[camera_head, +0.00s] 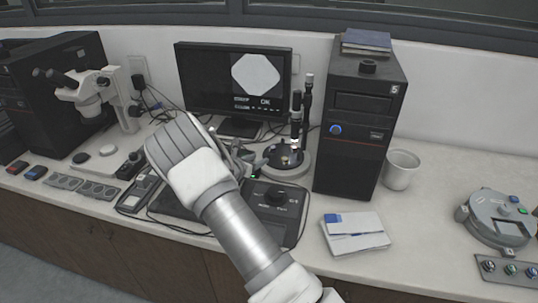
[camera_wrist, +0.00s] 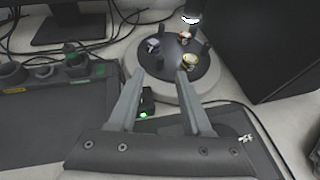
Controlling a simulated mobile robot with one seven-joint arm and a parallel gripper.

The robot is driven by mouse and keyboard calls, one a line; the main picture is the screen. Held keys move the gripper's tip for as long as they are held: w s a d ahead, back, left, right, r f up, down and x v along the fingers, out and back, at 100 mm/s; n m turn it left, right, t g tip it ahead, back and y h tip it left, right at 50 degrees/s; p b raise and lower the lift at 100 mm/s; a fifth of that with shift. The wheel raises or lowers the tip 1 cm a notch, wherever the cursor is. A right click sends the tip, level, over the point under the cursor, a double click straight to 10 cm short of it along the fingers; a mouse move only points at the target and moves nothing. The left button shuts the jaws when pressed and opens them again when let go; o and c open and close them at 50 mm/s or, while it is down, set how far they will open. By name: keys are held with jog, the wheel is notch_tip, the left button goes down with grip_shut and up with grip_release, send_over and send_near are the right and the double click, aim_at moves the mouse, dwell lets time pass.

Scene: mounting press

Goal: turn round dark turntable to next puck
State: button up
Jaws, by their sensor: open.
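The round dark turntable (camera_head: 284,158) sits on a pale round base beneath a black upright camera in the head view. In the wrist view the turntable (camera_wrist: 171,62) carries a few small pucks: one at the left (camera_wrist: 152,46), a yellowish one at the right (camera_wrist: 189,62), and one with orange near the lens (camera_wrist: 185,37). My gripper (camera_wrist: 160,80) is open, with its two fingers spread and pointing at the near side of the turntable. In the head view my arm hides most of my gripper, and I cannot tell whether a finger touches the turntable.
A black computer tower (camera_head: 361,120) stands close right of the turntable. The monitor (camera_head: 234,82) is behind it. Cables cross the bench at the left. A white mug (camera_head: 400,169) stands right of the tower.

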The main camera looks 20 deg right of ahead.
aim_at(269, 154)
jog(key=x, duration=0.9)
jog(key=shift+f, duration=0.1)
grip_shut()
dwell(1.2)
